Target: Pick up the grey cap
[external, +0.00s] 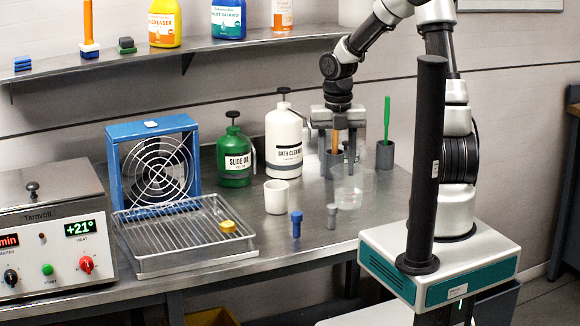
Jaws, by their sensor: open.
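A small grey cap (333,217) stands upright near the front edge of the metal bench, narrower at the bottom. A blue piece of similar shape (296,224) stands to its left. My gripper (337,149) is open and points down over the back part of the bench, above and behind the grey cap in the picture. An orange handle (335,142) in a dark grey holder shows between or behind the fingers; I cannot tell which. I see nothing held. The clear beaker (347,190) stands just behind the grey cap.
A white cup (276,197), green bottle (234,155) and white bottle (283,140) stand left of my gripper. A grey holder with a green handle (386,122) is at right. A wire rack tray (180,262) bears a yellow cap (227,226). A shelf hangs above.

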